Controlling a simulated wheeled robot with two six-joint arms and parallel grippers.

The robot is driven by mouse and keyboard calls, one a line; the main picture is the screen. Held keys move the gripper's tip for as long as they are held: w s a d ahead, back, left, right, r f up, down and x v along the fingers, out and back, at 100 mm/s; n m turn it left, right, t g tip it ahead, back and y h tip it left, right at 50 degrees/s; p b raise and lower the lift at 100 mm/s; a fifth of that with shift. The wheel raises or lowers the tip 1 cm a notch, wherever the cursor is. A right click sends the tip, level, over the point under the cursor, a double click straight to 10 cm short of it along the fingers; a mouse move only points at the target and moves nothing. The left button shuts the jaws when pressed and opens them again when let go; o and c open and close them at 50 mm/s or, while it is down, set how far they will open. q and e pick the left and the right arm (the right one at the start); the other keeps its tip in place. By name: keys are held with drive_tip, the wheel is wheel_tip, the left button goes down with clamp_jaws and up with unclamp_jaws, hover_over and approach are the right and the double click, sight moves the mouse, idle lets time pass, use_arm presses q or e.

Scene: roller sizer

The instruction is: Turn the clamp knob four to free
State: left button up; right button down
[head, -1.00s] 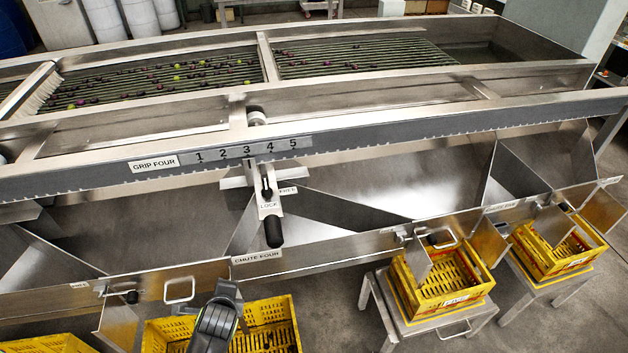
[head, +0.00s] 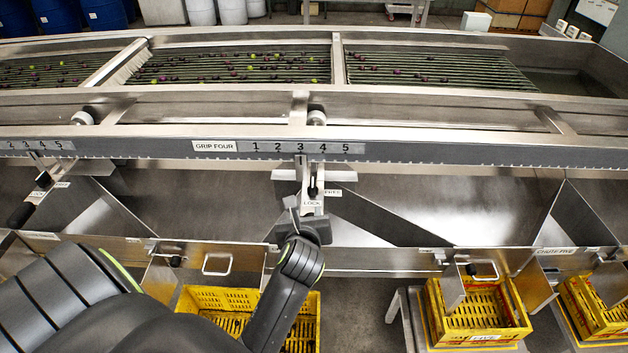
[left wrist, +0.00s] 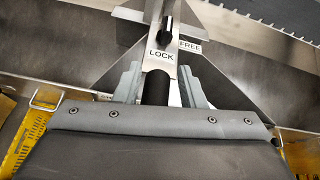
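The clamp for grip four hangs below the rail. Its small black knob (head: 313,187) stands upright above the LOCK label (head: 312,203), with the FREE label (head: 333,193) to its right. The knob also shows in the left wrist view (left wrist: 166,28). Below LOCK is a thick black handle (left wrist: 156,88). My left gripper (head: 306,222) is at this handle and hides most of it in the head view. In the left wrist view its fingers (left wrist: 160,72) are apart, one on each side of the handle, with gaps showing. My right gripper is out of view.
The number scale (head: 300,147) on the rail is above the clamp, its pointer near 3. Steel chute walls (head: 385,218) slope on both sides. Yellow crates (head: 478,325) stand below. Another clamp handle (head: 20,214) is at far left.

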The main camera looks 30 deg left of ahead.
sight(313, 181)
use_arm(q)
drive_tip(key=shift+w+d+r+m, duration=0.2)
drive_tip(key=shift+w+r+m, duration=0.4)
drive_tip(key=shift+m, duration=0.2)
drive_tip(key=shift+w+a+t, duration=0.1)
drive_tip(key=shift+t, duration=0.2)
drive_tip(key=x, duration=1.7)
drive_tip(key=shift+a, duration=0.2)
drive_tip(key=shift+c, duration=0.3)
clamp_jaws()
